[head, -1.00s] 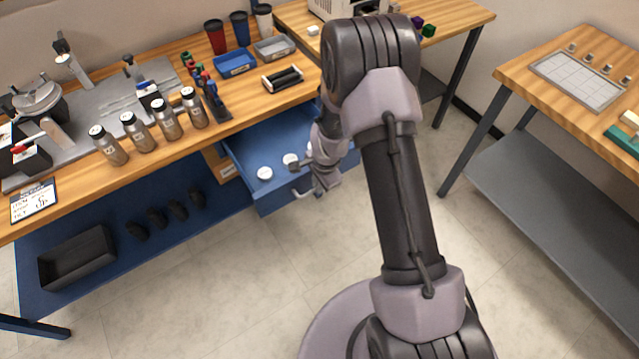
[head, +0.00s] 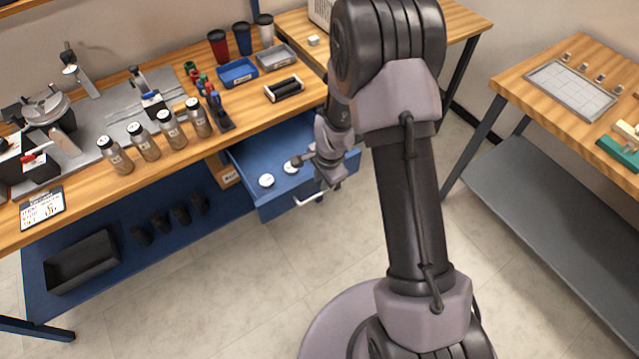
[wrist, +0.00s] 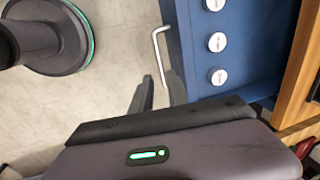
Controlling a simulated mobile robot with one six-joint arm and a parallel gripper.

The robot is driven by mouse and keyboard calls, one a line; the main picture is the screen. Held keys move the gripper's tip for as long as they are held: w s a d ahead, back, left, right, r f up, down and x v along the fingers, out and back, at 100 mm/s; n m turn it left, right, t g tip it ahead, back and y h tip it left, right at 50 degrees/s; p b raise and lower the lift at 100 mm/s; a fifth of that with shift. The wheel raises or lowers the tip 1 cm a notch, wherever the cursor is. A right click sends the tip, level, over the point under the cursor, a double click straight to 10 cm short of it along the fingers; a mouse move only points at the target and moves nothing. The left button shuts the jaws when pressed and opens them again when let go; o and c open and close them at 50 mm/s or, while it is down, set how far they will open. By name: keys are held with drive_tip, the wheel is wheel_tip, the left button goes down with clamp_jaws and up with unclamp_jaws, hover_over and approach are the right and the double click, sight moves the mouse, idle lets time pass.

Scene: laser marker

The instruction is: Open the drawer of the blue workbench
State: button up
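The blue workbench (head: 120,262) has a wooden top. Its blue drawer (head: 262,163) is pulled out, with round white lids (head: 266,180) lying inside; the lids also show in the wrist view (wrist: 217,41). The drawer's pale bar handle (head: 308,200) is on its front, and in the wrist view the handle (wrist: 157,50) runs down towards my fingers. My gripper (wrist: 160,78) is at the handle's near end, its two dark fingers apart with a gap between them. The handle's near end lies by this gap; contact cannot be told. In the head view my wrist hides the drawer's right part.
Steel bottles (head: 172,128), trays (head: 237,72) and cups (head: 218,46) stand on the bench top. A black bin (head: 82,262) sits on the lower shelf. Another table (head: 560,100) stands at right. The floor before the drawer is clear.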

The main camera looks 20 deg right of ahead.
wheel_tip(320, 180, up, 9)
drive_tip(key=s+p, duration=0.1)
drive_tip(key=p, duration=0.1)
drive_tip(key=shift+s+d+p, duration=0.3)
wheel_tip(320, 180, up, 12)
drive_tip(key=s+a+n+t+b, duration=0.1)
drive_tip(key=s+a+n+b, duration=0.1)
drive_tip(key=s+n, duration=0.1)
drive_tip(key=s+a+r+n+t+b, duration=0.1)
drive_tip(key=s+r+n, duration=0.2)
drive_tip(key=s+r, duration=0.3)
drive_tip(key=s+a+r+n+t+y+b, duration=0.1)
drive_tip(key=s+r, duration=0.4)
drive_tip(key=s, duration=0.7)
drive_tip(key=a+n, duration=0.1)
drive_tip(key=n, duration=0.1)
drive_tip(key=shift+s+r+n+t, duration=0.4)
